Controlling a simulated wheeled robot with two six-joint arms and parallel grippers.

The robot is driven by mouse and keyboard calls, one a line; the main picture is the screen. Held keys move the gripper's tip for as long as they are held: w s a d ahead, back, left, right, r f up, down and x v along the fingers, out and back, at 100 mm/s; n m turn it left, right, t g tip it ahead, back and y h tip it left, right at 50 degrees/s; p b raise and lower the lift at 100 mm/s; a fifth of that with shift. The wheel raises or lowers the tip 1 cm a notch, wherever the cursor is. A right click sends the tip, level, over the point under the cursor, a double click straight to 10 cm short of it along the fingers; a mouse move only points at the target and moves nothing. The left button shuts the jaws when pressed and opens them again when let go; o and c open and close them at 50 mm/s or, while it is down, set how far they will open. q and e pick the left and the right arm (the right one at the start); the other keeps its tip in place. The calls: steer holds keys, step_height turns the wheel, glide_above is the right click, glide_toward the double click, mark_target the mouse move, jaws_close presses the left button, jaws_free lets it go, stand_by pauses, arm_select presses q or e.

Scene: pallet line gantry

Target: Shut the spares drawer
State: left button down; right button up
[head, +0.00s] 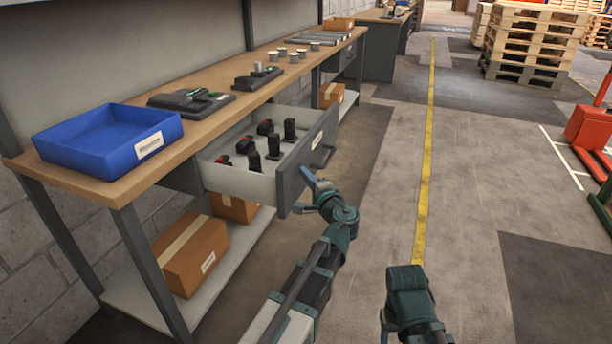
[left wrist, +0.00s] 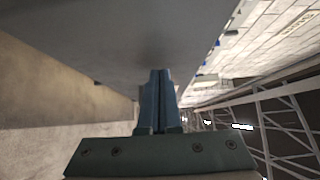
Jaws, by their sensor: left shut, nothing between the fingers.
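The spares drawer (head: 306,167) is pulled out from under the workbench, with several dark parts standing in it. Its grey front has a white label and a dark handle (head: 322,156). My left gripper (head: 309,178) is shut and empty, its fingertips at the outer face of the drawer front, near the end closer to me. In the left wrist view its fingers (left wrist: 157,88) are together in front of a large grey panel (left wrist: 120,40); I cannot tell whether they touch it. The right arm shows at the bottom, but its fingers cannot be made out.
The wooden workbench (head: 98,184) carries a blue bin (head: 160,138), dark devices and several small cups. Cardboard boxes (head: 195,262) sit on the shelf below. The floor right of the drawer is clear. Stacked pallets (head: 534,45) stand far off.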

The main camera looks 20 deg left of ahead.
mark_target(243, 176)
arm_select(q)
steer(key=a, duration=1.8)
steer(key=w+a, duration=0.1)
steer(key=a, duration=0.8)
steer(key=shift+a, duration=0.65)
steer(key=d, duration=0.2)
steer(key=s+d, duration=0.1)
steer(key=d, duration=0.2)
steer(key=shift+s+d, duration=0.15)
steer(key=shift+d, duration=0.2)
steer(key=v, duration=0.8)
steer(key=shift+s+d, duration=0.15)
steer(key=shift+d, duration=0.1)
arm_select(e)
steer(key=shift+w+d, duration=0.15)
steer(key=shift+d, duration=0.45)
arm_select(q)
steer(key=shift+d, duration=0.1)
